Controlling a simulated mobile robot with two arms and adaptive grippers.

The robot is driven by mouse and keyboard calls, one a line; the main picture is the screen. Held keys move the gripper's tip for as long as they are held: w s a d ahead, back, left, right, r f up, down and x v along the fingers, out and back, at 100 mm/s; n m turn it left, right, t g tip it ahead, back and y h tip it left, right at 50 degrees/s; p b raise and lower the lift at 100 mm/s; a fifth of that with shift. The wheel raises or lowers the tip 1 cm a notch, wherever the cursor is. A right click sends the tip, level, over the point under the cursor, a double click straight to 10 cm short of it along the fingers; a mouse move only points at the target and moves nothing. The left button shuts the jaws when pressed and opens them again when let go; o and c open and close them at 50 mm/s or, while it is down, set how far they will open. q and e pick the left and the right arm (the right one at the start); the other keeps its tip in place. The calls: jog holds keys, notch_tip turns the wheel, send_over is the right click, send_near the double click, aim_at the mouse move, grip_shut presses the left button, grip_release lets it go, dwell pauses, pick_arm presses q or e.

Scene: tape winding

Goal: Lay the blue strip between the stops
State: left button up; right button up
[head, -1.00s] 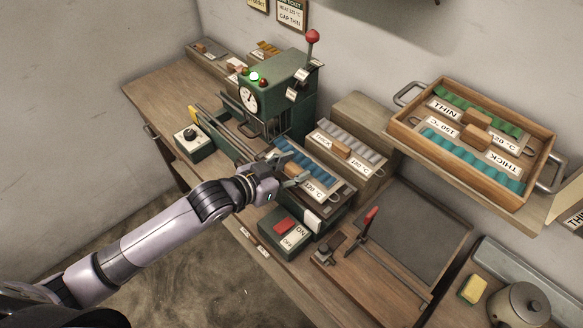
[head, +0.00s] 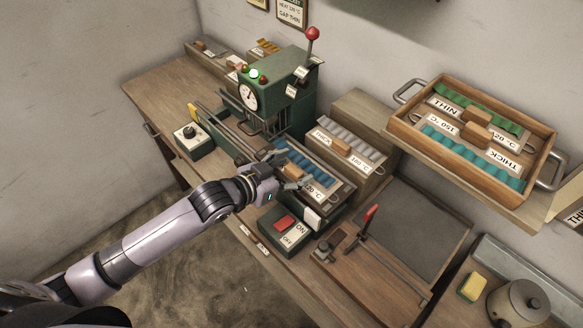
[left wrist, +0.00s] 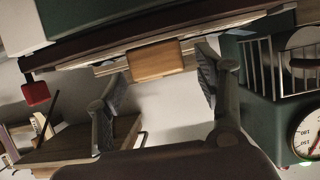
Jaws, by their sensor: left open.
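A blue ridged strip (head: 292,156) lies in the holder labelled 120 °C, just right of the green machine in the head view. My left gripper (head: 292,177) is over the front of this holder and hides part of its label. In the left wrist view the left gripper (left wrist: 158,95) has its fingers wide apart, with nothing held between them. A brown wooden block (left wrist: 155,62) shows past the gap between the fingers. I cannot tell whether a finger touches it. I cannot clearly pick out the stops. My right gripper is not in view.
The green machine (head: 285,92) has a gauge and a red-knobbed lever. A grey ridged holder (head: 350,141) stands behind the blue one. An ON/OFF switch box (head: 284,231) is in front. A red-handled lever board (head: 385,262) and a tray of green and teal strips (head: 410,125) are at right.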

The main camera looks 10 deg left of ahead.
pick_arm(q)
jog(key=v, duration=1.2)
jog(key=shift+f, duration=0.15)
